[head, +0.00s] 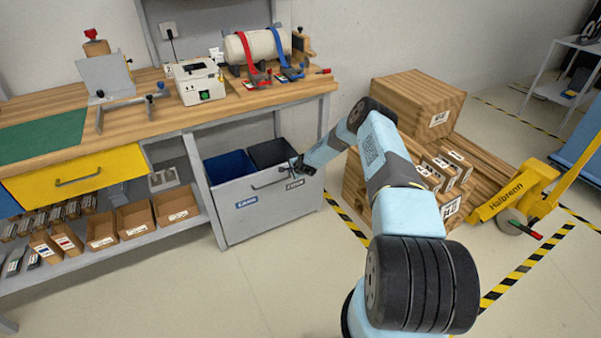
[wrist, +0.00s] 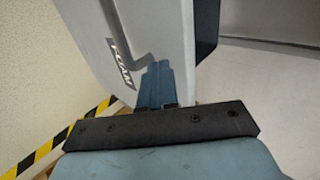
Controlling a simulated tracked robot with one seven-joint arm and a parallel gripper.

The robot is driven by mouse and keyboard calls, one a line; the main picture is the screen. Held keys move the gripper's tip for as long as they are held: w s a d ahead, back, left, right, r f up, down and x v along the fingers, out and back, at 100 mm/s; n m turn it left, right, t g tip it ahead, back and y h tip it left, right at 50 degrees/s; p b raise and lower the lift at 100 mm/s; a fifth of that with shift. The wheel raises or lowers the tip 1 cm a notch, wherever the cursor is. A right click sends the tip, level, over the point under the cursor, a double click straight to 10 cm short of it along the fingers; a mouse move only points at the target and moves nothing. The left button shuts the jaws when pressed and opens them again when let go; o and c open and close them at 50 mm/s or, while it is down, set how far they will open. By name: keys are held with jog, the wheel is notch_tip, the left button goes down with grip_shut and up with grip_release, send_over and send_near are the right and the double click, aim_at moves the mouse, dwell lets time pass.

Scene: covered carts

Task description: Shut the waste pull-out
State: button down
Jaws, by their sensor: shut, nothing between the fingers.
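The waste pull-out (head: 262,212) is a grey unit with a flat front under the right end of the workbench. It stands open, with a blue bin (head: 229,166) and a black bin (head: 270,152) showing inside. Its front has a dark bar handle (head: 268,184) and two labels, the right one reading FOAM. My gripper (head: 299,166) is at the front's upper right, by the right end of the handle. In the wrist view the blue fingers (wrist: 156,84) are together and empty, close to the grey front (wrist: 120,30) beside the FOAM label. I cannot tell whether they touch it.
The wooden workbench (head: 145,112) holds a roll with straps and a white box. Small cartons (head: 135,219) line the lower shelf. Wooden crates (head: 418,104) and a yellow pallet truck (head: 515,194) stand right of the pull-out. The floor in front is clear.

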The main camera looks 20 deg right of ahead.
jog(key=s+d+f+v, duration=0.1)
jog(key=f+v, duration=0.1)
jog(key=v, duration=1)
notch_tip(320, 180, up, 25)
jog(key=s+a+n+g, duration=0.2)
jog(key=s+a+n, duration=0.1)
jog(key=n, duration=0.4)
jog(key=s+a+r+n+g+h, duration=0.1)
jog(key=s+r+n, duration=0.1)
jog(key=s+r, duration=0.6)
jog(key=s+a+r+n+h, duration=0.15)
jog(key=s+r, duration=0.25)
jog(key=r, duration=0.9)
jog(key=s+r+n, duration=0.1)
jog(key=s+r, duration=0.6)
jog(key=s, duration=0.3)
jog(key=s+r+n, duration=0.2)
jog(key=s+r, duration=0.5)
jog(key=s, duration=0.3)
jog(key=s+r+n, duration=0.2)
jog(key=s, duration=1.8)
jog(key=shift+s+d+g, duration=0.35)
jog(key=shift+g, duration=0.05)
